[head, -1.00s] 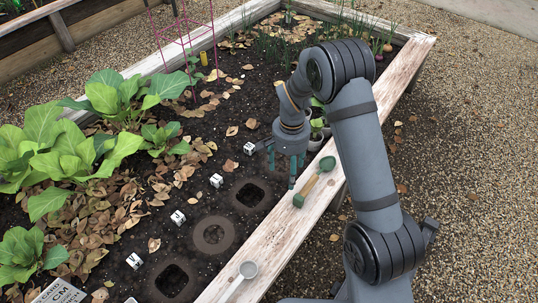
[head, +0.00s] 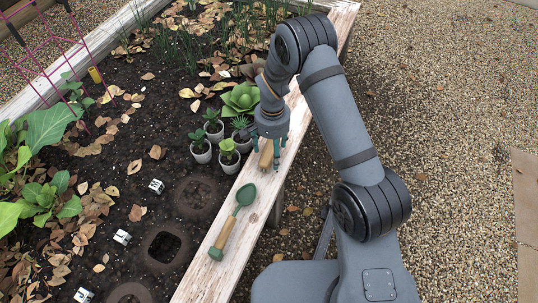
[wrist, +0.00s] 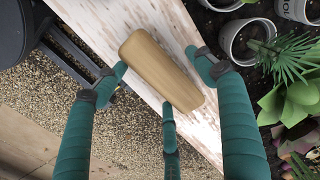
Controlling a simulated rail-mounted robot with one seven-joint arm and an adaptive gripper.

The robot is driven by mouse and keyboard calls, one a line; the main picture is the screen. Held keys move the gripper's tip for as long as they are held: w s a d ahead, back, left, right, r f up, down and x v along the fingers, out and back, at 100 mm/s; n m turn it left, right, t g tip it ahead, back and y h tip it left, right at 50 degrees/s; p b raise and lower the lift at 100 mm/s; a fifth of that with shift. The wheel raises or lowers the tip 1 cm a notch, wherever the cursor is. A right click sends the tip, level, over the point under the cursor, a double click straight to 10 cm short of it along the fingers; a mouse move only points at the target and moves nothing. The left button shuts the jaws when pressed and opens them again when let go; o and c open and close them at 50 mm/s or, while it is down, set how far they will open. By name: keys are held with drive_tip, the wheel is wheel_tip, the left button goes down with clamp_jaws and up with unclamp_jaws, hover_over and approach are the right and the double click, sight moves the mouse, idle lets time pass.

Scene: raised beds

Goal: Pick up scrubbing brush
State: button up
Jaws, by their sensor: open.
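The scrubbing brush shows as a tan wooden block (wrist: 160,68) lying on the white weathered bed edge (wrist: 110,38) in the wrist view. In the head view the brush (head: 266,157) is partly hidden by my fingers. My gripper (wrist: 158,78) is open, its green fingers spread around the block, one on the left side and two towards the right and bottom. In the head view my gripper (head: 267,156) points down over the brush. I cannot tell whether any finger touches it. The bristles are not visible.
A green trowel with a wooden handle (head: 229,232) lies on the bed edge nearer me. Several potted seedlings (head: 228,157) stand in the soil just left of my gripper. Gravel (head: 450,120) lies right of the bed.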

drive_tip(key=shift+f, duration=0.3)
drive_tip(key=shift+c, duration=0.9)
drive_tip(key=shift+w, duration=0.1)
drive_tip(key=c, duration=1.1)
drive_tip(key=shift+c, duration=0.4)
